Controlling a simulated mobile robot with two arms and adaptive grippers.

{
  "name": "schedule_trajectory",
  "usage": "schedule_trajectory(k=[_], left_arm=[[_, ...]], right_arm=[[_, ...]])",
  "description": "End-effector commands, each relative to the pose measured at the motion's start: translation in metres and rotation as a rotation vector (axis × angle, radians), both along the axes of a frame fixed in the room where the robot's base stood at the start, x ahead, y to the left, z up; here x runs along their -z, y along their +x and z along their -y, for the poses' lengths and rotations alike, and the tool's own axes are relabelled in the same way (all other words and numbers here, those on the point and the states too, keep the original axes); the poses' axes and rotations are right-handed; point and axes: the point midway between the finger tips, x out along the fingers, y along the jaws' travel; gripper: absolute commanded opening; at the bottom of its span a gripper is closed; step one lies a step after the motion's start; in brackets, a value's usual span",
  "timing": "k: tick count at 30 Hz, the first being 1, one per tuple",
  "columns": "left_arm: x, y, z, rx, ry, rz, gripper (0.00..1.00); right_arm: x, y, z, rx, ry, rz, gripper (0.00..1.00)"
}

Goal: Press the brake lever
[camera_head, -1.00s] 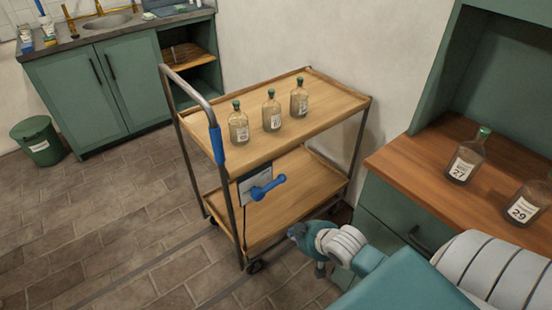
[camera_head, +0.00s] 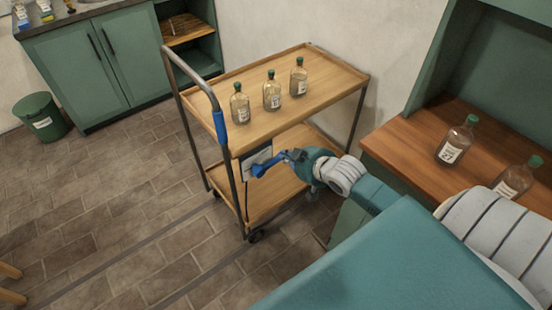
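The brake lever (camera_head: 262,169) is a blue handle on a pale plate (camera_head: 256,155) at the near side of a two-tier wooden cart (camera_head: 315,112). My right gripper (camera_head: 291,157), dark teal, is at the right end of the lever, touching it or just in front of it; I cannot tell which. The gripper covers that end of the lever and part of the lower shelf. Its fingers are small and seen from behind, so their opening is unclear. My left gripper is out of view.
Three bottles (camera_head: 272,93) stand on the cart's top shelf. A wooden counter (camera_head: 415,138) with two numbered bottles (camera_head: 456,140) is on the right. A green bin (camera_head: 42,118) stands at the left. The tiled floor (camera_head: 130,215) left of the cart is clear.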

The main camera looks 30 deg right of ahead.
Motion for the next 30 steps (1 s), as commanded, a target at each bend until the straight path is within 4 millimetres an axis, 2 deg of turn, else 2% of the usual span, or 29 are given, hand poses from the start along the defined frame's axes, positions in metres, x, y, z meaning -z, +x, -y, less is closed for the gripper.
schedule_trajectory(k=[1, 9, 12, 16, 30], left_arm=[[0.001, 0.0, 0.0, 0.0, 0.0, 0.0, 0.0], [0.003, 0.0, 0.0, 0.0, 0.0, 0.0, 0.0], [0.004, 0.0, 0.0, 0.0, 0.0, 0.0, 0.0], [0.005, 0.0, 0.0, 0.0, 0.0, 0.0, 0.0], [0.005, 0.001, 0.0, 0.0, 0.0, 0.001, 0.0]], right_arm=[[0.006, 0.011, 0.0, 0.002, 0.002, 0.002, 0.0], [0.038, 0.058, -0.001, 0.001, 0.002, 0.001, 0.0], [0.056, 0.058, 0.001, 0.002, 0.002, -0.003, 0.0], [0.069, 0.06, 0.002, 0.0, 0.0, -0.002, 0.0], [0.075, 0.062, 0.003, 0.0, 0.001, 0.0, 0.0]])
